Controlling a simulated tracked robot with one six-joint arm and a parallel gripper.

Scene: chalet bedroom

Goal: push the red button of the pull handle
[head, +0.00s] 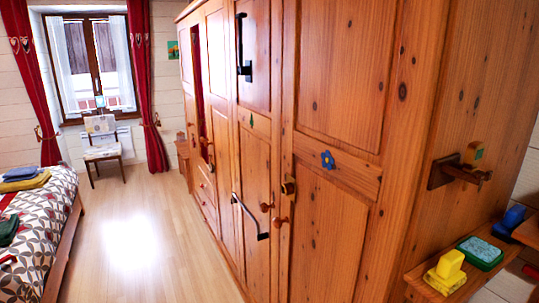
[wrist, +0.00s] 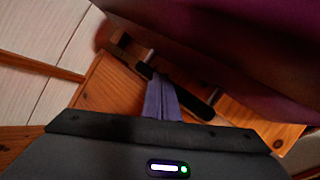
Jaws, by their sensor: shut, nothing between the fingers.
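In the wrist view a dark bar handle (wrist: 195,103), with pale metal posts, crosses a wooden panel. My gripper (wrist: 159,80) is shut and empty; its narrow grey-violet fingers reach up in front of this bar. I cannot tell whether they touch it. In the head view an upright black pull handle (head: 242,45) sits high on the wooden wardrobe (head: 335,65). A slanting metal and dark pull handle (head: 250,217) sits lower. I cannot tell which one the wrist view shows. No red button can be made out on any handle. My gripper does not show in the head view.
Wooden knobs (head: 267,207) stick out of the wardrobe doors. A peg rack (head: 458,171) and a shelf with a yellow block (head: 446,272) stand at right. The bed (head: 38,235) is at left, with clear floor (head: 140,225) between. A dark purple surface (wrist: 245,45) fills the wrist view's upper right.

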